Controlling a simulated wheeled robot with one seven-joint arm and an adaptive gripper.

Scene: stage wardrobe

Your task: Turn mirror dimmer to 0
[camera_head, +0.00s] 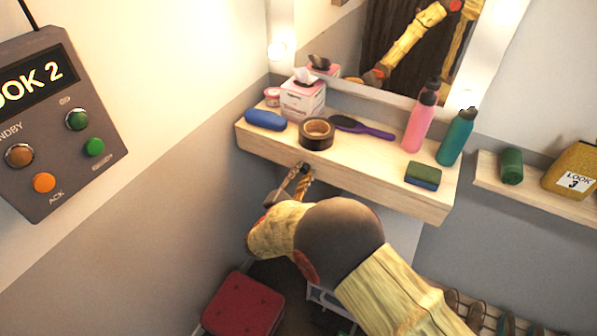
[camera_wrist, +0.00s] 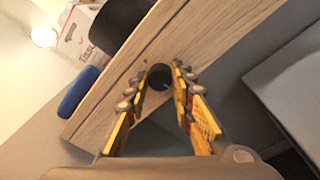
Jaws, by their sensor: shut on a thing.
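The mirror dimmer is a dark round knob (camera_wrist: 159,76) on the front face of the wooden shelf (camera_head: 400,196), below the lit mirror (camera_head: 408,97). My gripper (camera_head: 297,178) reaches up to the shelf's front edge. In the wrist view the yellow fingers of my gripper (camera_wrist: 160,78) stand on either side of the knob and are shut on it. In the head view the knob is mostly hidden by my fingers. I cannot read any mark or setting on it.
On the shelf are black tape (camera_head: 316,133), a purple brush (camera_head: 362,127), a tissue box (camera_head: 303,98), a blue case (camera_head: 265,120), pink (camera_head: 419,122) and teal (camera_head: 456,137) bottles and a sponge (camera_head: 423,175). A red stool (camera_head: 242,303) stands below. A control box (camera_head: 58,120) is at left.

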